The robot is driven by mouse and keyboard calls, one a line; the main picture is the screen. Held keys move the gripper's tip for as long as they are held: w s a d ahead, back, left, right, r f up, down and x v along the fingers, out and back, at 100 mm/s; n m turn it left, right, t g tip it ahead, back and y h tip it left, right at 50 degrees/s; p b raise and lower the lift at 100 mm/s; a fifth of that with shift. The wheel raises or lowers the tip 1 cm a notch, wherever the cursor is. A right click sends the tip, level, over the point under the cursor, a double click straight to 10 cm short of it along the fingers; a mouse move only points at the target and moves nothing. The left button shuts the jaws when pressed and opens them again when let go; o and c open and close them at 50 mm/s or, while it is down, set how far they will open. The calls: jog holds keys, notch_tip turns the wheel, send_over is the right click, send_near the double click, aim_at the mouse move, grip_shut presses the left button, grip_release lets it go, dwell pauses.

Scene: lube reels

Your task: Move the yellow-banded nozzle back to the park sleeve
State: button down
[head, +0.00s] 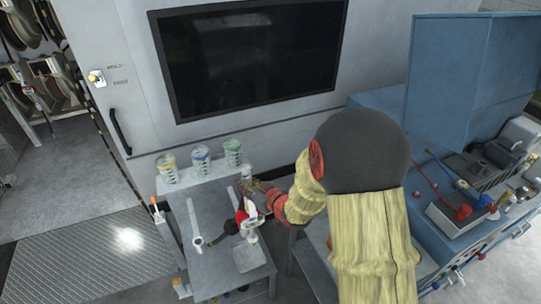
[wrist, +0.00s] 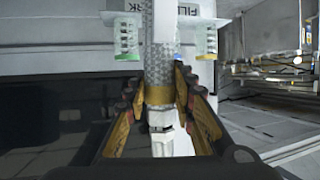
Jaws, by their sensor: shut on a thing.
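My gripper (head: 248,203) is over the small grey table in the head view, near its back right. In the wrist view its two fingers (wrist: 160,105) are closed around the yellow-banded nozzle. The nozzle has a grey textured barrel (wrist: 159,45), a yellow band (wrist: 158,96) between the fingers and a pale lower part (wrist: 162,135). In the head view the nozzle is mostly hidden by my gripper and arm. I cannot make out the park sleeve for certain; a plate lettered "FILL" and partly hidden "PARK" (wrist: 192,22) shows behind the nozzle.
Three clear containers, banded yellow (head: 168,168), blue (head: 201,160) and green (head: 233,153), stand on the back ledge. A white ring-ended part (head: 198,242) and a small tray (head: 249,257) are on the table. A blue bench (head: 450,255) is at right.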

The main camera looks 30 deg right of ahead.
jog(key=s+d+r+p, duration=0.3)
jog(key=d+r+p, duration=0.2)
jog(key=d+r, duration=0.2)
jog(key=shift+s+r, duration=0.35)
jog(key=shift+r, duration=0.15)
jog(key=w+a+b, duration=0.3)
jog(key=w+a, duration=0.3)
jog(key=w, duration=0.5)
jog(key=shift+w+r, duration=0.2)
jog(key=shift+w, duration=0.15)
dwell(0.7)
jog(key=shift+f, duration=0.1)
jog(key=shift+s+a+f+b, duration=0.1)
jog(key=shift+f+b, duration=0.1)
jog(key=shift+b, duration=0.1)
dwell(0.6)
